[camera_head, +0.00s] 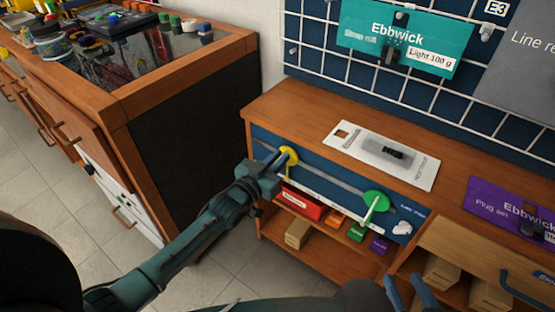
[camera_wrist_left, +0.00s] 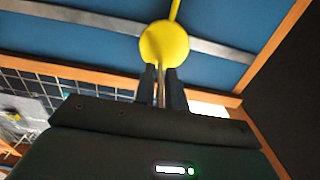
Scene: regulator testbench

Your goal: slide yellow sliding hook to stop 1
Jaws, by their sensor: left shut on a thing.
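The yellow sliding hook (camera_head: 289,156), with a round yellow disc, sits on a grey rail (camera_head: 330,181) across the blue front panel, near its left end. My left gripper (camera_head: 280,172) is at the hook, shut on it. In the left wrist view, the fingers (camera_wrist_left: 162,88) close around a thin stem below the yellow disc (camera_wrist_left: 165,44). The stop marks are too small to read. My right gripper (camera_head: 411,282) shows at the bottom edge, its two fingers apart and nothing seen between them.
A green sliding hook (camera_head: 375,201) sits further right on the rail, with a white knob (camera_head: 402,228) beyond it. Small coloured boxes (camera_head: 297,203) stand on the shelf below. A wooden cabinet (camera_head: 185,130) stands to the left.

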